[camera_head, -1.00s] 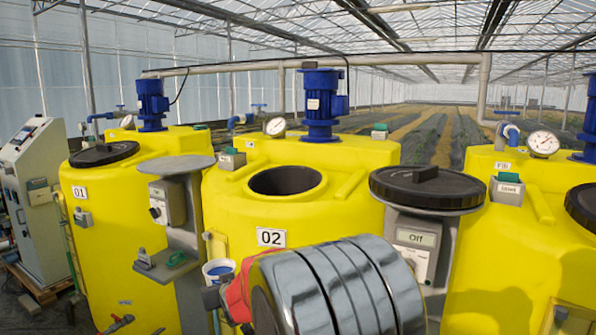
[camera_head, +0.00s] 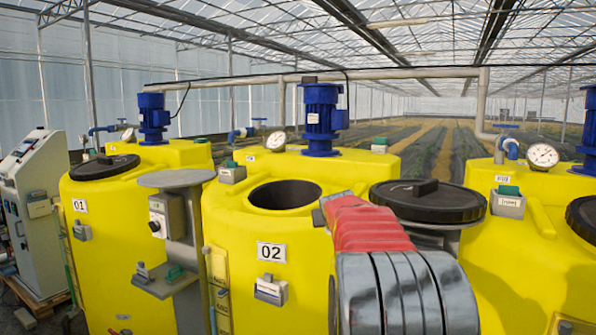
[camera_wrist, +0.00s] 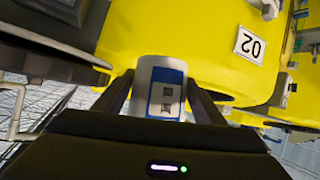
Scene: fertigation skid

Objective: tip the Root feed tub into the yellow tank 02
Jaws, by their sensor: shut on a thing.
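A white tub with a blue label (camera_wrist: 167,92) is between the two fingers of my gripper (camera_wrist: 160,100) in the wrist view; its label is too small to read. In the head view the tub is hidden behind my red and silver arm, and only a grey part of my gripper (camera_head: 319,217) shows. The yellow tank 02 (camera_head: 232,212) stands in the middle, with its round top opening (camera_head: 285,194) uncovered. My gripper is just right of and in front of that opening. The tank and its upside-down 02 label (camera_wrist: 250,45) also show in the wrist view.
A black lid (camera_head: 428,200) rests on a stand right of the opening, close to my arm. An empty grey round shelf (camera_head: 176,178) stands left of tank 02. Yellow tank 01 (camera_head: 110,245) is at left. A blue motor (camera_head: 320,118) rises behind the opening.

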